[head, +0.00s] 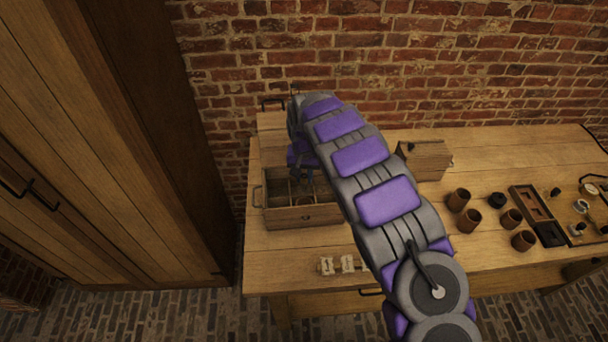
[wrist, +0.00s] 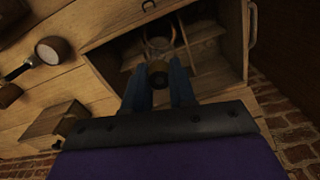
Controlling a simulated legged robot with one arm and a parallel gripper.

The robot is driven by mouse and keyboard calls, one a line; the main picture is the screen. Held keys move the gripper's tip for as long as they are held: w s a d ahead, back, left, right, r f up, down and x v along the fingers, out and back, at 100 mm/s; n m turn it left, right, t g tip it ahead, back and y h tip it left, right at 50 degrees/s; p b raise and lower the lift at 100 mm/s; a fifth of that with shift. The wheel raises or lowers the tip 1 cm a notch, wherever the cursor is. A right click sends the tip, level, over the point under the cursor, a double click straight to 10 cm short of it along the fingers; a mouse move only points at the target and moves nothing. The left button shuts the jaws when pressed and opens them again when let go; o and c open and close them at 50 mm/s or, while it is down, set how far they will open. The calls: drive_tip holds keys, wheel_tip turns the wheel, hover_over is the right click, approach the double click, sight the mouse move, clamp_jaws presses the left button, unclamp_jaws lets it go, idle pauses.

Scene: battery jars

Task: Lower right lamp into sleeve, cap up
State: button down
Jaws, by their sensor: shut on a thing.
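My gripper (head: 304,185) is over the open wooden box (head: 305,217) with compartments, at the left of the bench. In the wrist view its two blue fingers (wrist: 158,88) are closed around a lamp. The lamp shows a dark brass-coloured cap (wrist: 158,74) between the fingertips and a clear glass part (wrist: 160,43) beyond it, pointing away from the gripper into the box. The box's inner dividers (wrist: 190,66) show beside the lamp. I cannot tell which compartment the glass is in or whether it touches anything. In the head view the lamp is too small to make out.
My arm hides the middle of the bench. A small wooden case (head: 425,161) stands at the back. Several brown cups (head: 470,220) and a dark tray (head: 537,215) are to the right. Pale pieces (head: 342,264) lie near the front edge. A tall cabinet (head: 140,150) stands left.

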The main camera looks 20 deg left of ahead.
sight(304, 190)
idle(0.3)
drive_tip(key=shift+f+b, duration=0.55)
drive_tip(key=shift+f, duration=3.25)
drive_tip(key=shift+f+b, duration=0.55)
drive_tip(key=shift+f, duration=1.7)
drive_tip(key=c, duration=0.8)
unclamp_jaws()
drive_tip(key=shift+c, duration=0.2)
drive_tip(key=shift+r, duration=0.1)
wheel_tip(304, 190, up, 17)
drive_tip(key=shift+r+p, duration=0.1)
drive_tip(key=shift+p, duration=0.55)
